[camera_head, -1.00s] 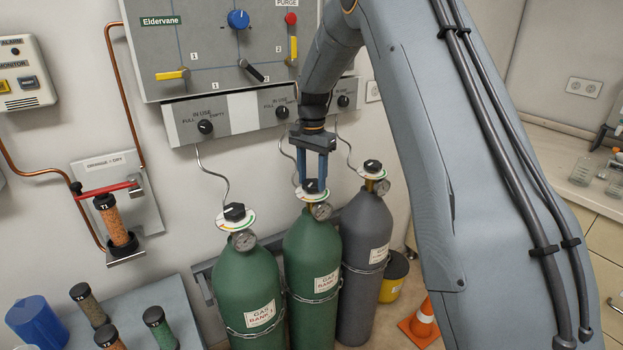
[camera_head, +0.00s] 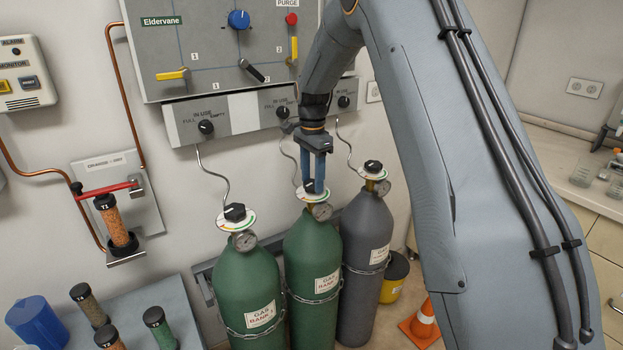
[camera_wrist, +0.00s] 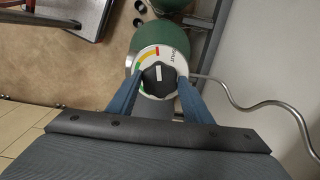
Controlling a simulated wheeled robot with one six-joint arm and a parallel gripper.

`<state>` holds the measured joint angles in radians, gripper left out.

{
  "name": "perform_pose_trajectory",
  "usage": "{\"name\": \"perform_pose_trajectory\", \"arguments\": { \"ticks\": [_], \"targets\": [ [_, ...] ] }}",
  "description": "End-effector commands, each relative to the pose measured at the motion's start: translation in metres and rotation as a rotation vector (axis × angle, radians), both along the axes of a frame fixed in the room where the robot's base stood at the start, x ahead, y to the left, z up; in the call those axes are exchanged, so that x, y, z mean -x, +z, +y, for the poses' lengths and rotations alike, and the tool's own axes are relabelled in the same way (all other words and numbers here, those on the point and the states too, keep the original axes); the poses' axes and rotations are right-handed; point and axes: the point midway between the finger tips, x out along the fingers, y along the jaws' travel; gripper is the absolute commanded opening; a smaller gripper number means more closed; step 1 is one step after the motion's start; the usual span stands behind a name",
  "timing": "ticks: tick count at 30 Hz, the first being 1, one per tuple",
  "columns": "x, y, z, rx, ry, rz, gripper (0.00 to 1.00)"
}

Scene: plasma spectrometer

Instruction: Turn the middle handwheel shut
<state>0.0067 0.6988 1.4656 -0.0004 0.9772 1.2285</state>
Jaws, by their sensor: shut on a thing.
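The middle handwheel (camera_head: 309,188) is a black knob on a white dial with coloured arcs, on top of the middle green gas cylinder (camera_head: 312,250). My gripper (camera_head: 314,188) points straight down over it, its two blue fingers shut on the knob. In the wrist view the handwheel (camera_wrist: 158,78) sits between the fingertips (camera_wrist: 159,84), with a white pointer mark on its top. The dial (camera_wrist: 147,58) shows green, yellow and red arcs beside the knob. In the head view the fingers partly hide the knob.
A green cylinder (camera_head: 247,290) with its own handwheel (camera_head: 234,212) stands left, and a grey cylinder (camera_head: 367,235) with a handwheel (camera_head: 373,166) stands right. An orange cone (camera_head: 424,320) stands on the floor at right.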

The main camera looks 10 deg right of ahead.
Motion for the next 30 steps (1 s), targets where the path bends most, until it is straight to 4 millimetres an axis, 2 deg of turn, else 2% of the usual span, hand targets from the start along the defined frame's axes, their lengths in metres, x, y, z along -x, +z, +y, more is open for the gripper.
{"name": "perform_pose_trajectory", "arguments": {
  "ticks": [4, 5, 7, 8, 19, 30],
  "targets": [
    [0.0, 0.001, -0.001, 0.001, -0.002, -0.001, 0.23],
    [0.0, 0.001, -0.001, 0.001, -0.002, -0.001, 0.51],
    [0.0, 0.001, -0.001, 0.001, -0.002, -0.001, 0.63],
    [0.0, 0.001, -0.001, 0.001, -0.001, -0.001, 0.64],
    [-0.001, 0.006, 0.001, 0.0, 0.001, -0.002, 0.64],
    [-0.001, 0.062, 0.0, 0.0, 0.0, -0.003, 0.64]
  ]
}}
